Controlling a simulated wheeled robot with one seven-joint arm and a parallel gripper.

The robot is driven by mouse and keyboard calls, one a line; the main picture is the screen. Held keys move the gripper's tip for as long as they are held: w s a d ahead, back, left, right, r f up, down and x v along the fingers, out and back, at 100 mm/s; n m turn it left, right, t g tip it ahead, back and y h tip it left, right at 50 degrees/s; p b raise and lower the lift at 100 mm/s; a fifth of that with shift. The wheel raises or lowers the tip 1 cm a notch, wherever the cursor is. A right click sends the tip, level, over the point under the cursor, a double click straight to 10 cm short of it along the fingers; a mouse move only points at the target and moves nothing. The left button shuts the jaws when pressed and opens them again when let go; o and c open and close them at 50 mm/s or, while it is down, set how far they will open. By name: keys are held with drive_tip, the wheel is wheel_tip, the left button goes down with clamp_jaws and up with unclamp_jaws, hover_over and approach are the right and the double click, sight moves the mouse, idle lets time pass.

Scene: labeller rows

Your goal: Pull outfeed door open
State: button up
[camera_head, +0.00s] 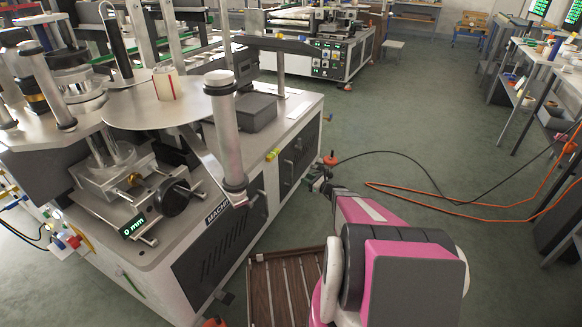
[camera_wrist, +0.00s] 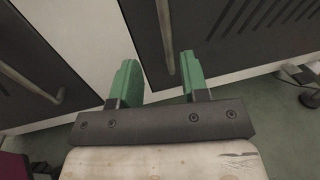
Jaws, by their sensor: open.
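In the wrist view, my gripper (camera_wrist: 159,68) is open, its two green fingers apart with nothing between their pads. Beyond the fingertips is a dark door panel (camera_wrist: 215,45) with a long bar handle (camera_wrist: 165,32), which lies ahead of the gap and looks apart from the fingers. Another dark door (camera_wrist: 25,105) with a bar handle (camera_wrist: 32,84) is at the left. In the head view, my gripper (camera_head: 321,180) is beside the machine's dark side doors (camera_head: 293,160), which look closed. I cannot tell which door is the outfeed door.
The labelling machine (camera_head: 150,265) fills the left. A slatted wooden platform (camera_head: 285,290) lies on the floor beside it. Black and orange cables (camera_head: 440,197) cross the floor at the right. Shelves (camera_head: 530,90) stand far right. The green floor (camera_head: 420,120) between is mostly clear.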

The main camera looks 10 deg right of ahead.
drive_tip(key=x, duration=1)
drive_tip(key=shift+w, duration=0.6)
clamp_jaws()
